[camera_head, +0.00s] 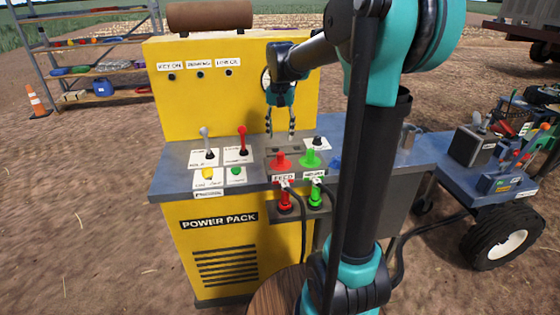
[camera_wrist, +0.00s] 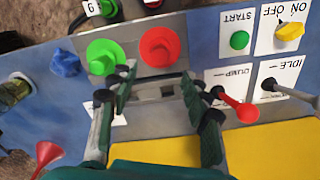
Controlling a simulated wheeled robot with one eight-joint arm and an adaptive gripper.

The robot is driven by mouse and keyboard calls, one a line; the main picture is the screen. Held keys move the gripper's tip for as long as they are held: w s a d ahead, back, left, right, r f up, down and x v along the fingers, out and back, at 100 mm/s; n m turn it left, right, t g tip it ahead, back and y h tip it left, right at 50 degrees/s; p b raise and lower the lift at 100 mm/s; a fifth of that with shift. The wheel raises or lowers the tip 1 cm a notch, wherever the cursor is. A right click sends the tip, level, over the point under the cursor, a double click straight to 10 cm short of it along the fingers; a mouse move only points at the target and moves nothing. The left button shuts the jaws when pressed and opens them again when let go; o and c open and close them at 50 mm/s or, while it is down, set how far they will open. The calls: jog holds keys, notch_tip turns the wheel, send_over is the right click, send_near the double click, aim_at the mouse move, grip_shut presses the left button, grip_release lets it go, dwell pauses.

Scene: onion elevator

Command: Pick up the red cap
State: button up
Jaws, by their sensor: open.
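The red cap (camera_head: 281,160) sits on the grey strip of the yellow console's top, above the FEED label. In the wrist view the red cap (camera_wrist: 160,46) is just beyond my fingertips. A green cap (camera_head: 310,157) is beside it, to the right in the head view and to the left in the wrist view (camera_wrist: 104,56). My gripper (camera_head: 281,136) is open and empty, pointing down above the console top, behind the red cap in the head view. In the wrist view my gripper's fingers (camera_wrist: 158,78) are spread apart, with grey panel between them.
A red-knobbed lever (camera_head: 242,133) and a grey lever (camera_head: 205,140) stand left of the caps. A green START button (camera_head: 236,171) and a yellow switch (camera_head: 208,173) are near the front edge. A blue knob (camera_wrist: 65,62) stands beyond the green cap. Red (camera_head: 284,201) and green connectors with hoses hang below.

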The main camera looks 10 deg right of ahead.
aim_at(280, 153)
notch_tip(280, 153, down, 9)
jog(key=shift+s+f, duration=0.1)
dwell(0.5)
jog(key=shift+c, duration=0.3)
jog(key=c, duration=1)
